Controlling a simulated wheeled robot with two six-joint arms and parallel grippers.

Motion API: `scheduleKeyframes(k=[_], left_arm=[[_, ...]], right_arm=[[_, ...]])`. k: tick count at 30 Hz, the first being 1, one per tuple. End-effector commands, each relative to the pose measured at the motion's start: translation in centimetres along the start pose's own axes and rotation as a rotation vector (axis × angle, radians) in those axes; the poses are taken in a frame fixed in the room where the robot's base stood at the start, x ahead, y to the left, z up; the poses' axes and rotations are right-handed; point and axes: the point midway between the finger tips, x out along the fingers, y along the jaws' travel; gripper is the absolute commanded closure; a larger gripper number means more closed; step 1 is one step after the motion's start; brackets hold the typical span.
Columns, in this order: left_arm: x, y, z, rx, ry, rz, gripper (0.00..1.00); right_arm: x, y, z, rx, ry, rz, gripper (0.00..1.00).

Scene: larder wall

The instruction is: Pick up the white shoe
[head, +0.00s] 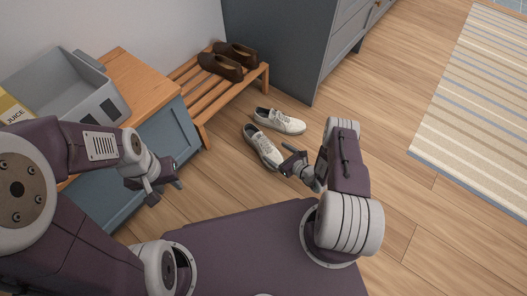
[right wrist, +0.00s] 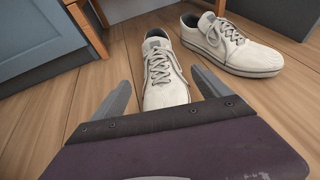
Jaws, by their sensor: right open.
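Two white lace-up shoes stand on the wooden floor. The nearer white shoe (head: 264,147) points toward me in the head view, and the other white shoe (head: 280,121) lies just behind it. My right gripper (head: 290,157) is open and empty, low beside the nearer shoe's toe. In the right wrist view the nearer shoe (right wrist: 164,75) lies ahead between the two open fingers (right wrist: 160,78), its toe close to the gripper's body. The other shoe (right wrist: 232,45) is beyond the right finger. My left gripper (head: 165,186) is open and empty, beside the cabinet.
A slatted wooden rack (head: 205,92) holds brown shoes (head: 222,66) behind the white ones. A blue cabinet with wooden top (head: 147,82) carries a grey bin (head: 72,90) at left. A grey-blue cupboard (head: 285,50) stands behind. Floor to the right is clear up to a striped rug (head: 478,95).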

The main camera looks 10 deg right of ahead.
Motion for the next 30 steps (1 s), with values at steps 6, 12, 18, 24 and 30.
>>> scheduleKeyframes(k=[6,12,18,24,30], left_arm=[[2.1,-0.1,0.3,0.000,-0.001,0.000,0.64],[5.0,-0.1,0.6,0.000,-0.001,0.000,0.64],[7.2,-0.1,0.8,0.000,-0.002,0.000,0.64],[7.0,-0.1,0.8,0.000,-0.001,0.000,0.64],[7.0,-0.1,0.8,0.000,-0.001,0.000,0.64]], right_arm=[[2.3,0.0,-0.2,-0.001,0.000,0.001,0.13],[4.6,0.1,-0.9,-0.005,-0.002,0.004,0.13],[7.3,0.1,-0.5,-0.003,-0.002,0.002,0.13],[7.4,0.0,0.0,-0.001,-0.001,0.001,0.13],[7.4,0.1,-0.1,-0.001,0.000,0.001,0.52]])
